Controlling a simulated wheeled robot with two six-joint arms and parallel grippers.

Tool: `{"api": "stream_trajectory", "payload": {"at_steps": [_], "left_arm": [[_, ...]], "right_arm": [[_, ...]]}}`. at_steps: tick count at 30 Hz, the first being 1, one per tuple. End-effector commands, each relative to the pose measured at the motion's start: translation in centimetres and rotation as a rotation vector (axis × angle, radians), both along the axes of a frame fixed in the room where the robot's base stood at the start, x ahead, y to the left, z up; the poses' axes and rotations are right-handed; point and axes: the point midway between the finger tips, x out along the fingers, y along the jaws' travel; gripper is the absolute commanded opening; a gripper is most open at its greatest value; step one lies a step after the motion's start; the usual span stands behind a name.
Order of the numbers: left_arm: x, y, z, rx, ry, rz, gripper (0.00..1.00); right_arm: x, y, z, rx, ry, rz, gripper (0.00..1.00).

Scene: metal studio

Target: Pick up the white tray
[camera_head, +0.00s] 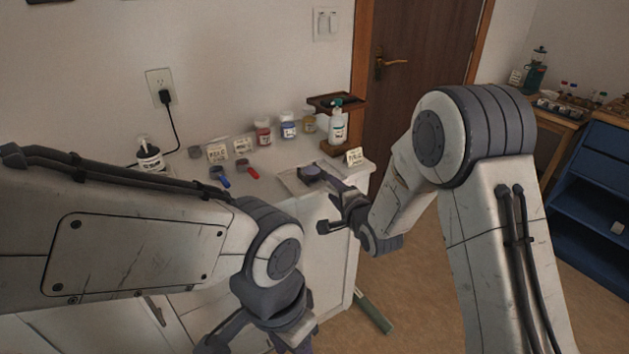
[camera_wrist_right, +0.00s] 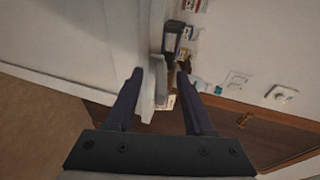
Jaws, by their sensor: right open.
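The white tray (camera_head: 292,181) lies flat at the front edge of the white counter, partly hidden behind my right gripper (camera_head: 319,200). That gripper is open at the counter's front edge, one finger over the tray and the other lower, in front of the counter. In the right wrist view the tray (camera_wrist_right: 150,95) shows as a thin pale slab between the spread fingers of my right gripper (camera_wrist_right: 159,76). I cannot tell whether they touch it. My left gripper (camera_head: 255,338) is at the bottom of the head view, cut off by the frame edge, so its jaw state is unclear.
Small lidded jars (camera_head: 288,128), a blue scoop (camera_head: 221,177), a red scoop (camera_head: 248,172) and small label cards (camera_head: 354,157) stand or lie on the counter. A white bottle (camera_head: 338,127) stands at the back right on a brown stand. A green object (camera_head: 373,313) lies on the floor.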

Motion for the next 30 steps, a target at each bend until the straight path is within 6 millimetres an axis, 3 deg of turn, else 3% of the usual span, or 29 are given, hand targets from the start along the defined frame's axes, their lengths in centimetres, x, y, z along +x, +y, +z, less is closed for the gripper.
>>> {"api": "stream_trajectory", "payload": {"at_steps": [4, 5, 8, 9, 30], "left_arm": [[-0.01, 0.01, -0.01, 0.000, 0.000, 0.000, 0.50], [0.00, 0.00, -0.01, 0.000, 0.000, 0.000, 0.50], [0.00, 0.00, -0.01, 0.000, 0.000, 0.000, 0.50], [0.00, 0.00, -0.01, 0.000, 0.000, 0.000, 0.50], [0.00, 0.00, -0.02, 0.000, 0.000, 0.000, 0.50]], "right_arm": [[-0.03, 0.00, -0.02, 0.000, 0.001, 0.000, 0.53], [-0.03, 0.00, -0.02, 0.000, 0.001, 0.000, 0.45], [-0.03, 0.00, 0.00, 0.000, 0.001, 0.000, 0.07], [-0.03, -0.01, 0.00, 0.000, 0.001, 0.000, 0.00], [-0.11, -0.06, -0.18, -0.002, 0.005, 0.000, 0.00]]}}
